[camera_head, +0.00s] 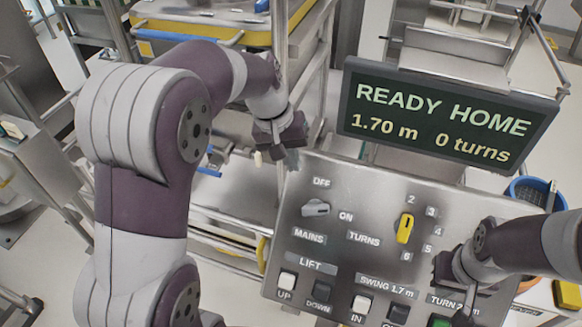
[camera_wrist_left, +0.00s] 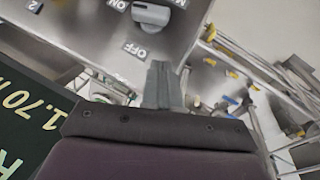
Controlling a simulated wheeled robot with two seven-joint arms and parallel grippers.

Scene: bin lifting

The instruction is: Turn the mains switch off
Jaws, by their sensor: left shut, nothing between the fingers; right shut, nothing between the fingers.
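The mains switch (camera_head: 316,208) is a grey rotary knob on the sloping metal control panel (camera_head: 375,188). Its grip lies roughly crosswise, in line with the ON label; the OFF label is above it. In the left wrist view the knob (camera_wrist_left: 152,15) is at the top, beyond the fingertips. My left gripper (camera_head: 277,157) is shut and empty, up and left of the knob near the panel's upper left corner, apart from the knob. Its shut fingers also show in the left wrist view (camera_wrist_left: 163,82). My right gripper (camera_head: 461,312) is shut over the panel's lower right, by the TURN label.
A display (camera_head: 445,115) reading READY HOME, 1.70 m, 0 turns stands behind the panel. A yellow turns selector (camera_head: 405,228) is right of the knob. White and black lift and swing buttons (camera_head: 361,305) line the lower panel. Metal frames stand to the left.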

